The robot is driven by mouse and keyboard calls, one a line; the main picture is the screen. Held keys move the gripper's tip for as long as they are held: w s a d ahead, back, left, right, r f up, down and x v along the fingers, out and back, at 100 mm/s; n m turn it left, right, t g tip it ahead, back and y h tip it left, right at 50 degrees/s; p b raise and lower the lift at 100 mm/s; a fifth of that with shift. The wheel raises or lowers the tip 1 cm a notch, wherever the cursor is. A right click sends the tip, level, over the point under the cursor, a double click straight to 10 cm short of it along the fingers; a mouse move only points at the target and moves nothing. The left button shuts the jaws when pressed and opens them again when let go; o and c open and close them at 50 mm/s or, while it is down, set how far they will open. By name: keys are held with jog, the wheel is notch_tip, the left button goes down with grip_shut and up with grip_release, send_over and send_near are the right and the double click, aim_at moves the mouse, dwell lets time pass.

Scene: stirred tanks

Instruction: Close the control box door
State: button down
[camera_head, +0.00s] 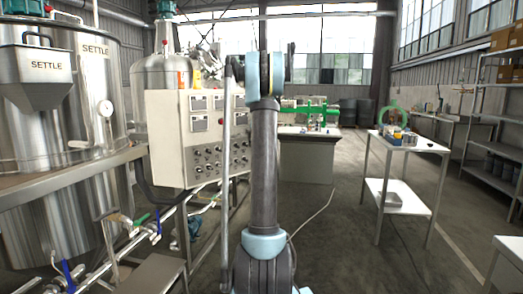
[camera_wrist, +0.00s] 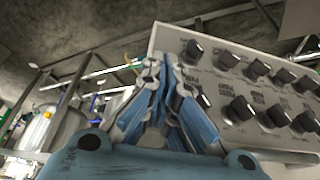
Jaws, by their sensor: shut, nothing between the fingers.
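The cream control box (camera_head: 168,135) stands left of my arm in the head view. Its front panel carries gauges and rows of black knobs, and my arm covers part of its right side. The knob panel (camera_wrist: 231,86) fills the right of the wrist view, tilted. I cannot tell which part is the door, or how far it stands open. My gripper (camera_wrist: 160,68) is shut and empty, its blue-grey fingers overlapping the panel's left edge in the wrist view. I cannot tell if they touch it. The gripper is not made out in the head view.
Steel tanks (camera_head: 105,75) marked SETTLE and pipes with valves (camera_head: 130,222) crowd the left. A white table (camera_head: 404,145) with small items stands right, shelving (camera_head: 493,100) at the far right. The floor (camera_head: 345,225) between is open, crossed by a cable.

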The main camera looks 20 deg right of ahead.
jog(key=w+a+n+g+y, duration=0.1)
jog(key=w+a+n, duration=0.2)
jog(key=w+a, duration=0.3)
jog(key=w+a+n+y, duration=0.1)
jog(key=w+a+n, duration=0.3)
jog(key=w, duration=0.9)
jog(key=shift+w+a+g, duration=0.25)
jog(key=shift+a+g, duration=0.15)
jog(key=shift+a, duration=1.15)
